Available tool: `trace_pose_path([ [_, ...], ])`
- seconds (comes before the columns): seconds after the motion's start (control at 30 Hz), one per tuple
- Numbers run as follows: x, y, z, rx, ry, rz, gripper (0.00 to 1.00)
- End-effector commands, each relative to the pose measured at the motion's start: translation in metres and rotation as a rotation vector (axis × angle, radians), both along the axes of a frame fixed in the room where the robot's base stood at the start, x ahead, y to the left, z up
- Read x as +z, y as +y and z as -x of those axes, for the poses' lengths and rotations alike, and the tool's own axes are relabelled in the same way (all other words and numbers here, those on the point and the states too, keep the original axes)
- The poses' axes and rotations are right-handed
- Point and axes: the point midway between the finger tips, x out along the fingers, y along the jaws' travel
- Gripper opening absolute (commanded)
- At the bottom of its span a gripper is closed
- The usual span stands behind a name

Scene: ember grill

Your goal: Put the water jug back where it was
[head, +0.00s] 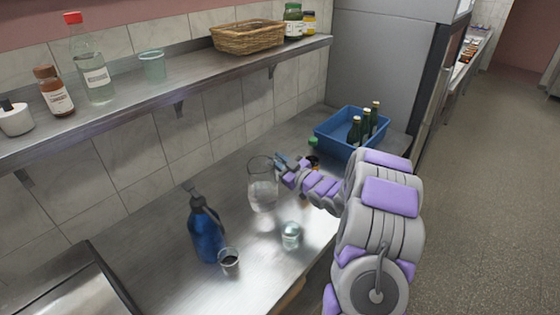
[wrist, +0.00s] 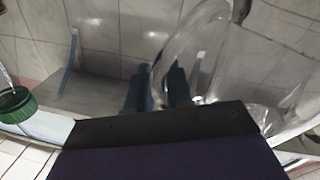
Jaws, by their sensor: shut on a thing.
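The clear glass water jug (head: 263,192) stands upright at the middle of the steel counter in the head view. I cannot tell whether its base touches the counter. My gripper (head: 281,161) reaches it from the right at its upper rim and handle side. In the wrist view the jug (wrist: 232,75) fills the right part, and its curved handle runs between the two dark fingers of my gripper (wrist: 157,88). The fingers are shut on the handle. Part of the jug's right side is hidden by my gripper in the head view.
A blue pump bottle (head: 206,232), a dark-filled glass (head: 229,261) and a small clear glass (head: 291,236) stand in front of the jug. A blue crate (head: 335,148) with green bottles is at the back right. A wall shelf (head: 190,82) hangs above the counter.

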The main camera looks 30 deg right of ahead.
Motion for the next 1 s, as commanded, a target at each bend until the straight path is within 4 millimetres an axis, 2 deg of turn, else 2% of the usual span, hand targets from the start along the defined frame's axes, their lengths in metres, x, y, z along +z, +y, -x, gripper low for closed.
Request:
trace_pose_path([
  [0.03, -0.007, -0.001, 0.0, -0.001, -0.003, -0.003, 0.0],
  [0.2, -0.019, -0.007, 0.0, -0.002, -0.005, -0.007, 0.0],
  [0.5, -0.05, -0.007, -0.001, -0.001, -0.005, -0.007, 0.0],
  [0.77, -0.051, -0.002, -0.001, 0.0, -0.005, -0.001, 0.0],
  [0.8, -0.051, -0.002, 0.0, 0.0, -0.004, 0.0, 0.22],
  [1.0, -0.053, -0.006, -0.001, 0.0, -0.002, -0.006, 0.41],
])
